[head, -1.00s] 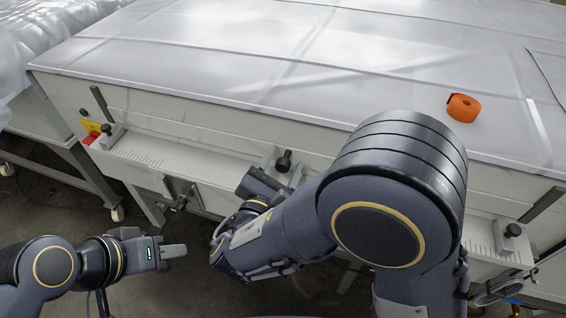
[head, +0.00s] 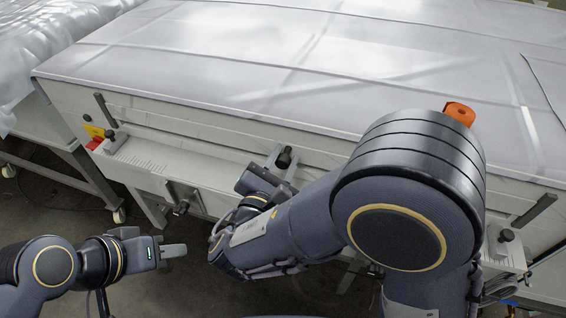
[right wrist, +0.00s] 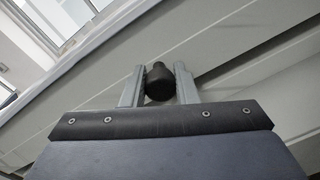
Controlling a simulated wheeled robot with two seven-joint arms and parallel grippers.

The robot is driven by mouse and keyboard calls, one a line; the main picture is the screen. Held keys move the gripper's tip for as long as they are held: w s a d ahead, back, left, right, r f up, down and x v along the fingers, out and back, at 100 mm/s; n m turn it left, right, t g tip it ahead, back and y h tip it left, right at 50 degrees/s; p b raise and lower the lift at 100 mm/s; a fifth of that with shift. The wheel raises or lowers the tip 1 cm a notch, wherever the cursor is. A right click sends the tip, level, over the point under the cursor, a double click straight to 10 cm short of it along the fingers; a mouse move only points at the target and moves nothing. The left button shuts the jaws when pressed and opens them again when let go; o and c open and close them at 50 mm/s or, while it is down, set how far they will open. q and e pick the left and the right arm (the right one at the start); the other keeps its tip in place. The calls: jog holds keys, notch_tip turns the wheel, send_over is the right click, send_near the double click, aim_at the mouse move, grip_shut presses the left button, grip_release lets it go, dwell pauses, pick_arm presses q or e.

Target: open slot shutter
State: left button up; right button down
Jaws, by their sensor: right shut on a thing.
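The slot shutter shows as a long pale panel along the front of the white machine (head: 225,120), with a black knob (head: 284,155) on it. My right gripper (head: 283,161) is at this knob. In the right wrist view the knob (right wrist: 160,83) sits between the two grey fingers (right wrist: 159,85), and the gripper is shut on it. I cannot see a clear gap behind the panel. My left gripper (head: 173,251) is low at the left, away from the machine, with nothing visible in it. Its fingers are seen side-on, so their opening is unclear.
An orange tape roll (head: 460,112) lies on the machine top, partly hidden by my right arm. Other black knobs (head: 183,207) stick out along the lower ledge. A red and yellow switch (head: 94,137) is at the left end. Open floor lies before the machine.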

jog(key=shift+r, duration=0.7)
pick_arm(q)
jog(key=shift+r, duration=0.3)
pick_arm(e)
jog(key=shift+f, duration=0.1)
jog(key=c, duration=1.1)
grip_release()
pick_arm(q)
jog(key=shift+f+b, duration=0.4)
jog(key=shift+b, duration=0.1)
pick_arm(e)
jog(key=shift+v, duration=3.95)
jog(key=shift+f, duration=0.1)
